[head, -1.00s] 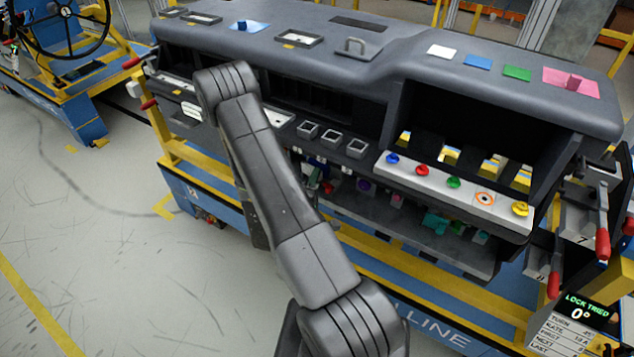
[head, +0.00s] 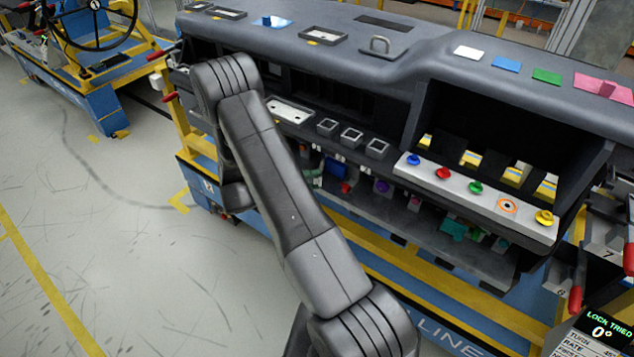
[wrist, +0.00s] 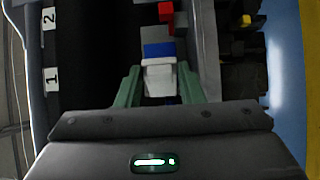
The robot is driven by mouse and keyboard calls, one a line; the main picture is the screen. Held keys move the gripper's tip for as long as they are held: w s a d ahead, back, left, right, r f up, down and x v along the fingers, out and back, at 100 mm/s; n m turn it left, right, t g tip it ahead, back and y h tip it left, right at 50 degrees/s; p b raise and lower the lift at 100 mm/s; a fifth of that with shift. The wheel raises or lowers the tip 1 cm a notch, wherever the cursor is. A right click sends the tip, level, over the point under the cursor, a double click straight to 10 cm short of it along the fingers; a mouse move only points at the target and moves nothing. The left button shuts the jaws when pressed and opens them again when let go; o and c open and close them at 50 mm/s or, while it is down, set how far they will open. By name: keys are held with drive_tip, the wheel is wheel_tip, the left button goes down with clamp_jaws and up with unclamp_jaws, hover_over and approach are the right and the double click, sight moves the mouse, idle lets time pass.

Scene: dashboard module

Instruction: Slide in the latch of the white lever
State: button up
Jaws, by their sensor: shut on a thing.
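In the wrist view, my gripper (wrist: 158,82) has its two green fingers on either side of a white piece (wrist: 159,80). It is shut on this piece, which I take to be the white lever. A blue block (wrist: 158,50) sits directly beyond the white piece, in line with it. I cannot tell which part is the latch or whether it is in or out. In the head view, the gripper and the white piece are hidden behind my arm and the dashboard.
A red piece (wrist: 166,12) lies beyond the blue block. Plates marked 1 (wrist: 52,80) and 2 (wrist: 48,18) are at the left. The dashboard (head: 400,45) overhangs a lower shelf (head: 440,230) with coloured parts. The floor (head: 90,240) at left is clear.

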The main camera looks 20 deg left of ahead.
drive_tip(key=shift+w+a+m+g+h+b, duration=0.25)
drive_tip(key=shift+a+m+g+h, duration=0.25)
drive_tip(key=shift+m+g, duration=0.55)
drive_tip(key=shift+w+a+m+g+h+b, duration=0.2)
drive_tip(key=shift+a+m+g+h, duration=0.3)
drive_tip(key=shift+g, duration=0.85)
drive_tip(key=shift+w+a+m+g+h+b, duration=0.15)
drive_tip(key=shift+a+m+g+h+b, duration=0.25)
drive_tip(key=shift+m+g, duration=0.7)
drive_tip(key=shift+g, duration=0.3)
drive_tip(key=o, duration=0.7)
drive_tip(key=shift+o, duration=0.2)
